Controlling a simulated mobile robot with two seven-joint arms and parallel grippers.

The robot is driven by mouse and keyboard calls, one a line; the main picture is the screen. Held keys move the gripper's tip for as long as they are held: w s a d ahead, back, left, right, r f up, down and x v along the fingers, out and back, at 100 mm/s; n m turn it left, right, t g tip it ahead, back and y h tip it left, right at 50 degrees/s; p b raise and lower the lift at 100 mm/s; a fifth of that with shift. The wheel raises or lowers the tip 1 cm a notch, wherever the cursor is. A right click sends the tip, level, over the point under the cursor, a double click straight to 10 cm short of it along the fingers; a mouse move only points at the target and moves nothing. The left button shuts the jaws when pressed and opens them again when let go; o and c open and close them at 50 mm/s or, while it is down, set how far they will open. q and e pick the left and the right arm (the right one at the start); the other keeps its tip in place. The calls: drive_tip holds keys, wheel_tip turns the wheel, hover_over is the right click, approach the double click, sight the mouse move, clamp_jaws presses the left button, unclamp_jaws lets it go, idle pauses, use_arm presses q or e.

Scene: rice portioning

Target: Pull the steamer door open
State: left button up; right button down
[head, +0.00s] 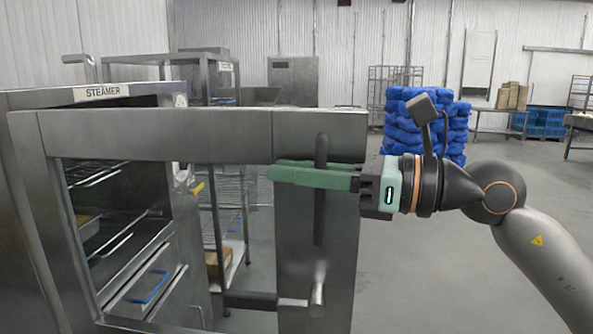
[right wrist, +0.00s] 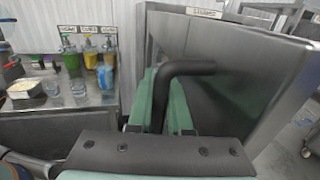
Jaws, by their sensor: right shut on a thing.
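The steamer (head: 30,98) stands at the left of the head view under a "STEAMER" label. Its metal door (head: 150,135) is partly open, its right edge swung out clear of the steamer body. The dark upright bar handle (head: 319,225) is near that edge; in the right wrist view its bent top end (right wrist: 190,68) shows. My right gripper (head: 275,172) has its green fingers across the handle and is shut on it. In the right wrist view the fingers (right wrist: 162,88) lie on either side of the bar. My left gripper is not in view.
Racks (head: 95,170) and trays show inside the steamer through the door's opening. A wire shelf unit (head: 222,165) stands behind the door. Blue sacks (head: 455,125) are stacked farther back. The floor (head: 420,270) right of the door is clear. A counter (right wrist: 65,105) holds bottles and containers.

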drive_tip(key=c, duration=1.1)
unclamp_jaws()
use_arm(q)
drive_tip(key=b, duration=0.1)
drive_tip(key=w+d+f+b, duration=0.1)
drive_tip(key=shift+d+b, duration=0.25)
drive_tip(key=shift+b, duration=0.05)
use_arm(e)
drive_tip(key=v, duration=1.2)
drive_tip(key=shift+s+d, duration=0.1)
drive_tip(key=shift+d, duration=0.15)
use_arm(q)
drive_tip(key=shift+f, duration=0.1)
